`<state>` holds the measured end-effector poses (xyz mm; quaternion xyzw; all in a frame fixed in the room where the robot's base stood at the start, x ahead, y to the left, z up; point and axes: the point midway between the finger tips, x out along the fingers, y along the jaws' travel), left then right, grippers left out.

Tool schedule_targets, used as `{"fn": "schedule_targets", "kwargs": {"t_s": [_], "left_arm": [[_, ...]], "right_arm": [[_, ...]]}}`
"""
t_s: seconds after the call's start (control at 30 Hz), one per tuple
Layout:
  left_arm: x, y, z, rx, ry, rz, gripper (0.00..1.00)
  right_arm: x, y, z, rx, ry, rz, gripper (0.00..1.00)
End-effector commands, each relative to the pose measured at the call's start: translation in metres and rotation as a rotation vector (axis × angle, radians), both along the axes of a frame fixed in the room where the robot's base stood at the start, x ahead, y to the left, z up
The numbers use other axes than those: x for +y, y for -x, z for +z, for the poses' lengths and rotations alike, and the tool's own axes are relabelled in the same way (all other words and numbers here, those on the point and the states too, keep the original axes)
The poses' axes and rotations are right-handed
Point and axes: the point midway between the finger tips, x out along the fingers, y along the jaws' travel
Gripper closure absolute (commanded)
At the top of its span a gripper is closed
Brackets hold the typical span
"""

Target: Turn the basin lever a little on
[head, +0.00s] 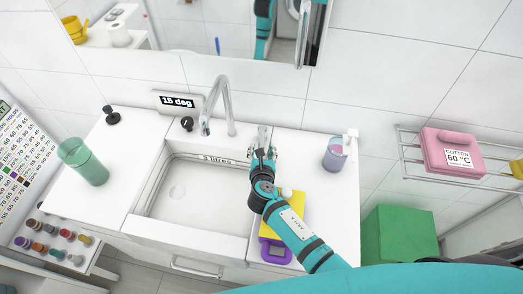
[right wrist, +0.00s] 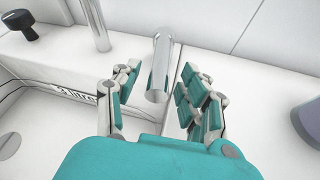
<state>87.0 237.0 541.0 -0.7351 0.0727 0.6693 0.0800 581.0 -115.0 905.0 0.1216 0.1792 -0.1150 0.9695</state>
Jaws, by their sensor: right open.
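The basin lever (head: 264,134) is a chrome handle standing on the counter to the right of the chrome spout (head: 223,100). My right gripper (head: 262,156) is at the lever, and its teal fingers hide the lower part. In the right wrist view, the lever (right wrist: 160,66) stands between the spread fingers of the gripper (right wrist: 160,82), with a gap visible on both sides. The gripper is open and holds nothing. The white basin (head: 190,232) lies left of the gripper, with a "3 litres" mark on its back wall. My left gripper is out of view.
A black knob (head: 187,123) and a "15 deg" sign (head: 178,102) stand behind the basin. A purple bottle (head: 334,155) stands to the right. A yellow item (head: 297,205) and a purple scale-like item (head: 275,252) lie under my right arm. A green cup (head: 84,163) stands far left.

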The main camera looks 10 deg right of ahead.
Motion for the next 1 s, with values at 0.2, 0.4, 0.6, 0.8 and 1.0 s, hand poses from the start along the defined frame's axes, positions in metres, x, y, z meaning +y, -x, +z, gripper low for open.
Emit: {"fn": "schedule_targets", "kwargs": {"t_s": [0.2, 0.4, 0.6, 0.8, 1.0], "left_arm": [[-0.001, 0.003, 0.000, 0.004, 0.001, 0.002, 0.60], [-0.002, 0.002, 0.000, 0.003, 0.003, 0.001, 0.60], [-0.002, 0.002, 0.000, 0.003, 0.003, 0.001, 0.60], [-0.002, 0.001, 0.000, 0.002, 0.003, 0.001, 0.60], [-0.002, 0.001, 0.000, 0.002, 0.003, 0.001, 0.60]], "right_arm": [[0.002, 0.012, 0.003, 0.001, 0.000, 0.000, 0.56], [0.009, 0.048, 0.018, 0.000, -0.002, 0.002, 0.56], [0.016, 0.085, 0.034, 0.001, -0.003, 0.001, 0.56], [0.019, 0.105, 0.043, 0.000, -0.001, 0.000, 0.56], [0.020, 0.110, 0.045, 0.000, 0.000, 0.000, 0.56]]}}
